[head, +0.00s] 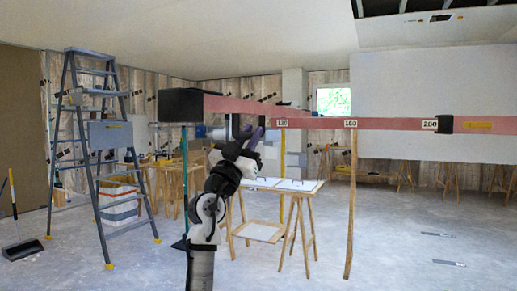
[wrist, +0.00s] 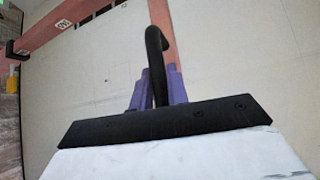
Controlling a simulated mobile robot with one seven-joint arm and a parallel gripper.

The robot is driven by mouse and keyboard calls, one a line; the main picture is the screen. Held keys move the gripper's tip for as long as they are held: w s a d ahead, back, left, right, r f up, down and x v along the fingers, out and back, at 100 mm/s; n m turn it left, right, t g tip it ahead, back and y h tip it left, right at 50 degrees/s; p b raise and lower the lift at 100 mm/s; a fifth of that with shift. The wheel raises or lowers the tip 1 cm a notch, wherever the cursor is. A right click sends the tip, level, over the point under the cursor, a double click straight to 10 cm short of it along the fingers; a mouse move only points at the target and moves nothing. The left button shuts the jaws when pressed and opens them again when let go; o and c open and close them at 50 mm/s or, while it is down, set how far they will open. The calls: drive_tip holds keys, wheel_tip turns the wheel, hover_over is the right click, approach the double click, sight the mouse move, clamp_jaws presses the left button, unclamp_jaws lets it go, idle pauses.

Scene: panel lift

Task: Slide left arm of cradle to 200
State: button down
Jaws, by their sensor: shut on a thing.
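The cradle's pink arm (head: 390,123) runs level across the head view, with labels reading about 120 (head: 282,123), 160 (head: 350,123) and 200 (head: 429,124). A black collar (head: 445,124) sits just right of the 200 label. My gripper (head: 256,138) is left of the 120 label, close under the arm. In the wrist view its purple fingers (wrist: 158,90) are shut on a black curved handle (wrist: 155,45). The handle's far attachment is hidden.
A black block (head: 180,105) caps the near end of another pink beam (head: 235,105). A wooden trestle table (head: 280,185) stands behind my arm. A stepladder (head: 95,150) stands left. The floor at right is mostly clear.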

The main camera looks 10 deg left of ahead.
drive_tip(key=shift+w+a, duration=0.2)
drive_tip(key=shift+a, duration=0.3)
drive_tip(key=c, duration=1.4)
unclamp_jaws()
drive_tip(key=shift+a, duration=0.15)
drive_tip(key=shift+o, duration=0.2)
drive_tip(key=shift+s+f, duration=0.15)
drive_tip(key=b+v, duration=0.3)
drive_tip(key=v, duration=1)
drive_tip(key=shift+s+b, duration=0.15)
drive_tip(key=shift+b, duration=0.2)
drive_tip(key=shift+f, duration=0.1)
